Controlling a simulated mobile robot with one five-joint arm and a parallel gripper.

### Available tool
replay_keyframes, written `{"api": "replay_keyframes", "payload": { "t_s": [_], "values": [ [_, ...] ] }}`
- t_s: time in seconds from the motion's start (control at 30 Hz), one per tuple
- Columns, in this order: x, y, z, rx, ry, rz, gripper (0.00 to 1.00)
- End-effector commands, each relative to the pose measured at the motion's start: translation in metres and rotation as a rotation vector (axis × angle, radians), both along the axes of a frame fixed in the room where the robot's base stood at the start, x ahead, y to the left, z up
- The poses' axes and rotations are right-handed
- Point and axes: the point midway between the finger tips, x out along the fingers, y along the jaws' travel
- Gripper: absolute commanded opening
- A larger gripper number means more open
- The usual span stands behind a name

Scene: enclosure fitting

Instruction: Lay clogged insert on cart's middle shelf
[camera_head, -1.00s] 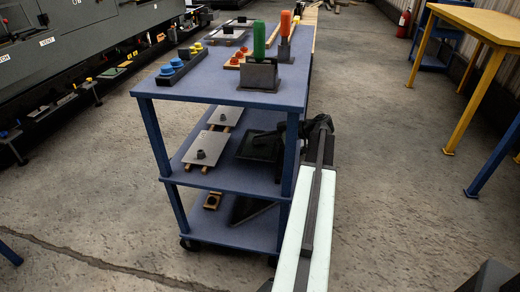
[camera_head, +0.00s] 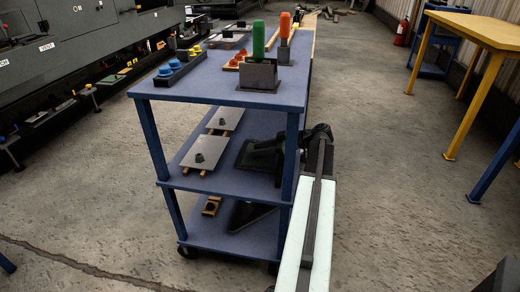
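The blue cart (camera_head: 215,92) has a top and two lower shelves. On its middle shelf (camera_head: 215,183) lie two grey plates with dark knobs, the nearer plate (camera_head: 207,152) and the farther plate (camera_head: 224,120), on wooden strips. A dark flat piece (camera_head: 256,154) is at the shelf's right side, partly behind the front right leg; I cannot tell whether it is the clogged insert or whether it is held. My arm reaches up along the cart's right side. My gripper (camera_head: 312,136) is a dark shape beside that leg; its fingers are hidden or too dark to make out.
The top holds blue and yellow knobs (camera_head: 166,70), a green-handled tool (camera_head: 259,40) and an orange-handled one (camera_head: 285,25). The bottom shelf (camera_head: 222,232) holds a dark wedge and a small wooden block. A yellow table (camera_head: 480,25) stands right. Floor between is clear.

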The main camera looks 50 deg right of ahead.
Motion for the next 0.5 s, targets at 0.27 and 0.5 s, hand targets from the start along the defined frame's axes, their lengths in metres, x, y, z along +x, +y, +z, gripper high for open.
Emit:
{"api": "replay_keyframes", "payload": {
  "t_s": [0.27, 0.5],
  "values": [
    [-0.047, -0.031, 0.030, 0.000, 0.000, -0.002, 0.32],
    [-0.085, -0.053, 0.046, 0.000, 0.000, 0.000, 0.32]
  ]
}}
